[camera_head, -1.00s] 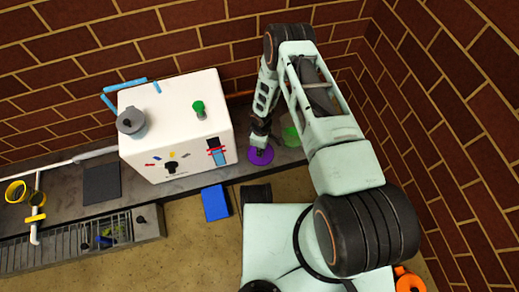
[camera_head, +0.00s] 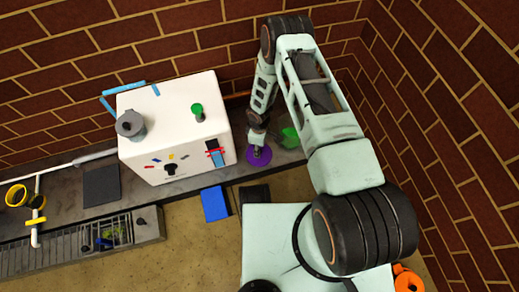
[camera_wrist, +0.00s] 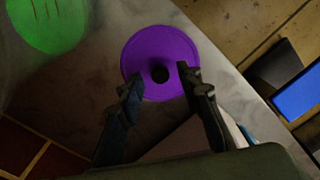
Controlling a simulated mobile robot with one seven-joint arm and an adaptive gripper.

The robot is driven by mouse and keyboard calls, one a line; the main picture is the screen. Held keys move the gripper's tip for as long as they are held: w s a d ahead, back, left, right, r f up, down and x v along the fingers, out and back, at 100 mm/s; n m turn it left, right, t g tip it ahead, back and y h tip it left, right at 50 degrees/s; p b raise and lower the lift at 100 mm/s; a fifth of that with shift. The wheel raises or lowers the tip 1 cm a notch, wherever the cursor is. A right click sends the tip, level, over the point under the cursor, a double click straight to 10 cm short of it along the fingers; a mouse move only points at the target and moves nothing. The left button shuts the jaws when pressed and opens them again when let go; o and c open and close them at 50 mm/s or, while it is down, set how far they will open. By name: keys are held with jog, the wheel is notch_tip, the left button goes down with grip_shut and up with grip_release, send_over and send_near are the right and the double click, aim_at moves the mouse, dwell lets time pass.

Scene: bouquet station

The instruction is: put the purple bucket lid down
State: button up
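The purple bucket lid (camera_head: 259,158) lies flat on the grey counter, right of the white box. In the wrist view the lid (camera_wrist: 148,44) shows as a round disc with a dark knob (camera_wrist: 159,73) at its middle. My gripper (camera_wrist: 161,77) is open above the lid, with one finger on each side of the knob and a gap to it. In the head view my gripper (camera_head: 257,141) is small and points down over the lid, and it partly hides the knob.
A green container (camera_head: 290,137) stands on the counter just right of the lid. The white box (camera_head: 172,120) stands to the left. A blue block (camera_head: 215,203) is in front of the counter edge. A brick wall (camera_head: 210,35) is behind.

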notch_tip(320, 180, up, 10)
jog(key=p, duration=0.2)
jog(key=shift+f+p, duration=0.2)
jog(key=shift+p, duration=0.2)
jog(key=shift+w, duration=0.1)
